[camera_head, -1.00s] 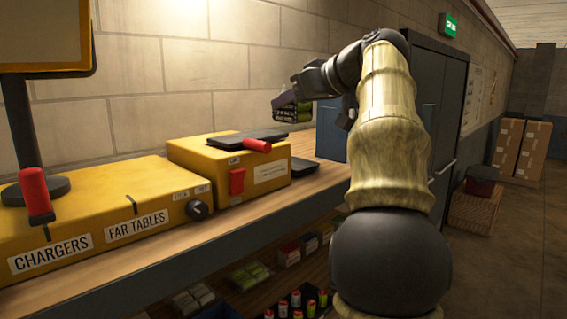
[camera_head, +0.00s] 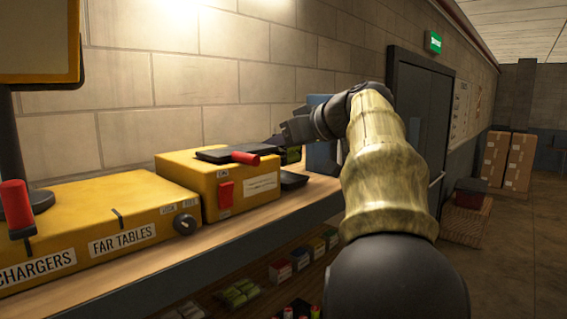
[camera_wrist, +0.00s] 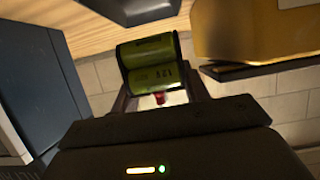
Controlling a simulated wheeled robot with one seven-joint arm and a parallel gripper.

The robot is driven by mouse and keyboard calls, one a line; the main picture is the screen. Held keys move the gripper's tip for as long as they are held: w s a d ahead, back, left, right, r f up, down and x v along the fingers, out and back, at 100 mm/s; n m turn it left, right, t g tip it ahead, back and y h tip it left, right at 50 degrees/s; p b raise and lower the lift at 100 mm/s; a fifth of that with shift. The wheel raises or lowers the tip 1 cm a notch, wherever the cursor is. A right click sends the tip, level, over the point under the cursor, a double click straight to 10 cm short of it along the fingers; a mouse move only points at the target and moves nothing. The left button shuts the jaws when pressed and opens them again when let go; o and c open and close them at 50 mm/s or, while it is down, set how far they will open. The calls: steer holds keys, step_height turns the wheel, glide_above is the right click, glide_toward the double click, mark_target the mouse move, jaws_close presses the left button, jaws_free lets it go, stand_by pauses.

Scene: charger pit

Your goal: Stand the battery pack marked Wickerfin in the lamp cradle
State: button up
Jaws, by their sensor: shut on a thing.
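My gripper (camera_wrist: 158,92) is shut on a green battery pack (camera_wrist: 150,62) made of cylindrical cells, with dark print too small to read. The pack is tilted in the wrist view, a small red part showing below it. In the head view the pack (camera_head: 292,155) shows just past the right end of the yellow box, above the bench, mostly hidden by my gripper (camera_head: 288,142). A shallow black tray (camera_head: 291,179) sits on the bench below it; its dark shape (camera_wrist: 130,8) is also at the top of the wrist view. I cannot tell whether this is the lamp cradle.
A yellow box (camera_head: 211,205) with a black plate and red handle on top stands left of the tray. A longer yellow unit (camera_head: 90,225) labelled CHARGERS and FAR TABLES is further left. A blue case (camera_head: 320,158) stands right of the tray. Small battery boxes fill the lower shelf.

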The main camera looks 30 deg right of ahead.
mark_target(283, 160)
stand_by(0.3)
steer(key=shift+w+f, duration=0.1)
steer(key=shift+f, duration=1.8)
steer(key=shift+f, duration=0.15)
steer(key=o, duration=1.3)
steer(key=shift+c, duration=0.2)
steer(key=b+v, duration=0.2)
steer(key=v, duration=1)
steer(key=shift+b, duration=0.4)
